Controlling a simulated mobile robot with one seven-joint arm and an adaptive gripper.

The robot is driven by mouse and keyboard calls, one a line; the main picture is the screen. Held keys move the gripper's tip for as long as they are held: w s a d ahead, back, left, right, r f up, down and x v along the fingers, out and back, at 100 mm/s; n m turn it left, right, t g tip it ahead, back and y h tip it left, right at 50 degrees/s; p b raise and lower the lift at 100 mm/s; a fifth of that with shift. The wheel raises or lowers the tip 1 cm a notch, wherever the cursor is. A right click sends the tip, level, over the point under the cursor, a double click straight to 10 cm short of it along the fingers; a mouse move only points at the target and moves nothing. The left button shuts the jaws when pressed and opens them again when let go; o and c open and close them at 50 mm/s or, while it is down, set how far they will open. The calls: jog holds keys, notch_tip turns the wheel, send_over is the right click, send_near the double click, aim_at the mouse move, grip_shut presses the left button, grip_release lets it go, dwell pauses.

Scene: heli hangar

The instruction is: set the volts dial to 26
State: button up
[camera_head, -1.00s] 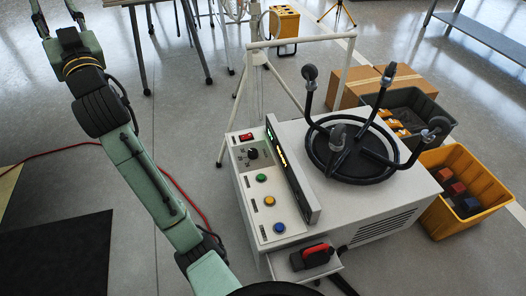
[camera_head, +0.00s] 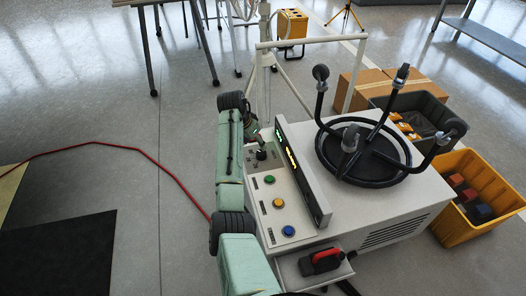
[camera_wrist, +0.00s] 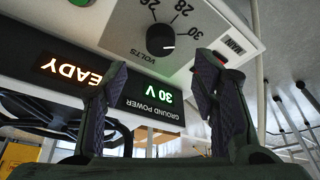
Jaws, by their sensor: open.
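The volts dial (camera_wrist: 160,39) is a black round knob on the white panel, seen upside down in the wrist view. Numbers 28 and 30 show beside it, with another at the picture's top edge. A small white mark shows on its right side. The green display (camera_wrist: 152,95) reads 30 V. My gripper (camera_wrist: 162,82) is open and empty, its fingers apart below the dial in the picture and not touching it.
The white power unit (camera_head: 395,205) carries green (camera_head: 270,180), yellow (camera_head: 278,203) and blue (camera_head: 288,230) buttons, a raised display strip (camera_head: 300,170) and a black ring stand (camera_head: 365,155). A red-handled plug (camera_head: 325,260) lies in front. A yellow crate (camera_head: 455,220) stands right.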

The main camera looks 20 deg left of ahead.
aim_at(261, 152)
jog(key=x, duration=0.8)
jog(key=shift+w+f, duration=0.15)
jog(key=shift+f, duration=0.1)
jog(key=shift+c, duration=0.5)
jog(key=c, duration=1)
jog(key=shift+c, duration=0.2)
